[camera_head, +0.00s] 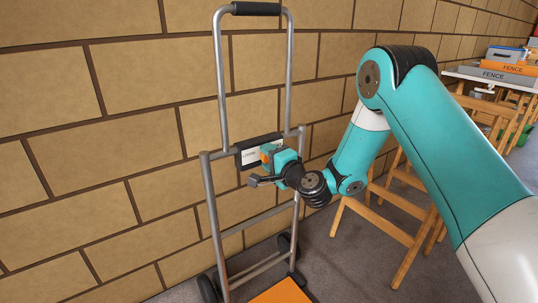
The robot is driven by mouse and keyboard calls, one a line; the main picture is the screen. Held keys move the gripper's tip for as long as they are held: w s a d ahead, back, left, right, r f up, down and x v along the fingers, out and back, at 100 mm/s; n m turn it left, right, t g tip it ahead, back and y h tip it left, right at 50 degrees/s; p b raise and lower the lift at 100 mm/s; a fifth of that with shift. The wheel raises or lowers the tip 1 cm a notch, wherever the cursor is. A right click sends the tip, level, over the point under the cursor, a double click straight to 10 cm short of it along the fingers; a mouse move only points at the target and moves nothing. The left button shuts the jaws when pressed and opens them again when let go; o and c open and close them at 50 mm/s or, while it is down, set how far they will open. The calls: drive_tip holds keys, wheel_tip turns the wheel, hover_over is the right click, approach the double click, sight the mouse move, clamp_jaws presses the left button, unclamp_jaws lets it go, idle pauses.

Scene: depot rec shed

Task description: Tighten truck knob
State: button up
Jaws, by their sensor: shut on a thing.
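A hand truck (209,205) with a grey tube frame, black top grip and dark wheels stands upright against the block wall. A dark crossbar (245,144) with a white label plate (250,157) spans its middle. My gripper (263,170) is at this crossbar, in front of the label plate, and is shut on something. A bit of orange shows between its jaws, likely the truck knob (265,157). The gripper body hides most of it, so its shape and how far it is turned cannot be seen.
An orange surface (282,293) lies at the truck's foot. A wooden trestle or folding chair frame (381,232) stands to the right, close below my arm. Grey floor (340,268) is open at the front right.

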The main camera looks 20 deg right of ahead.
drive_tip(key=shift+d+m, duration=0.1)
drive_tip(key=shift+m, duration=0.5)
drive_tip(key=o, duration=0.9)
drive_tip(key=shift+o, duration=0.2)
